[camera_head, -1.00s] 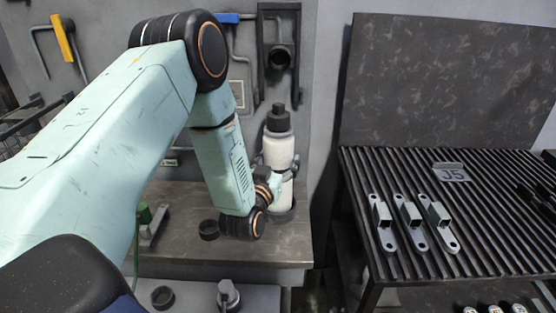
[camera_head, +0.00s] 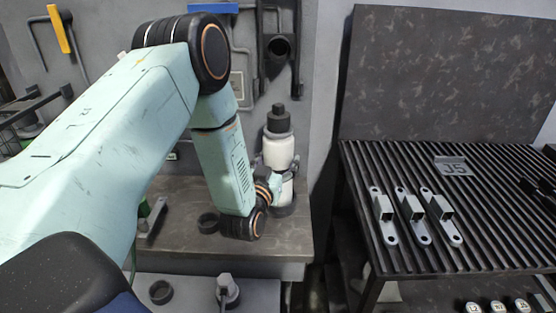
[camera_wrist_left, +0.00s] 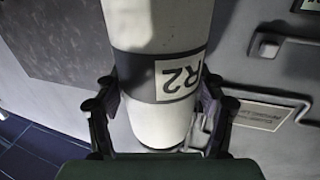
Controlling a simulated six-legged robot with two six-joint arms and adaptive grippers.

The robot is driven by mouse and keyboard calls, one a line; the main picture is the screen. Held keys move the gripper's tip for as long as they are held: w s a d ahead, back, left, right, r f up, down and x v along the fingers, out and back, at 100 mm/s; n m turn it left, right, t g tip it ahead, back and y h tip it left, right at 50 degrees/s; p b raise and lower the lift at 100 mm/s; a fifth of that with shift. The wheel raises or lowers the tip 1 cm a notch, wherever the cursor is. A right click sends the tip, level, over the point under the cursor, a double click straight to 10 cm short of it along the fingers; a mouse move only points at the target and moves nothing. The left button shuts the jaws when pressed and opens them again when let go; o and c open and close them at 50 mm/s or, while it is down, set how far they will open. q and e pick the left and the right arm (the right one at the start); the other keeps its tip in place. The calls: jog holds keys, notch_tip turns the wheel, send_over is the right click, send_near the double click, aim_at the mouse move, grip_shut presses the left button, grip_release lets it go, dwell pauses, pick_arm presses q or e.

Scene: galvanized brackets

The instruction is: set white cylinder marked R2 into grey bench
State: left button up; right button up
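The white cylinder marked R2 (camera_head: 277,152) stands upright with a black cap, its foot at a dark ring on the grey bench (camera_head: 280,245) against the wall. In the left wrist view the cylinder (camera_wrist_left: 160,125) fills the middle, with its R2 label upside down on a dark band. My left gripper (camera_head: 281,178) is at the cylinder's lower half. In the wrist view its fingers lie on both sides, seemingly touching it. Whether the foot sits fully in the ring is not clear. My right gripper is not in view.
A slatted black table (camera_head: 470,235) on the right holds three galvanized brackets (camera_head: 412,215) and a J5 plate (camera_head: 453,166). A dark fixture (camera_head: 279,48) hangs on the wall above the cylinder.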

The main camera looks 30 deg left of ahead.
pick_arm(q)
jog(key=o, duration=0.5)
jog(key=shift+r, duration=0.2)
jog(key=shift+o, duration=0.2)
jog(key=shift+f, duration=0.15)
jog(key=shift+f, duration=0.25)
jog(key=v, duration=1.2)
jog(key=shift+r, duration=0.35)
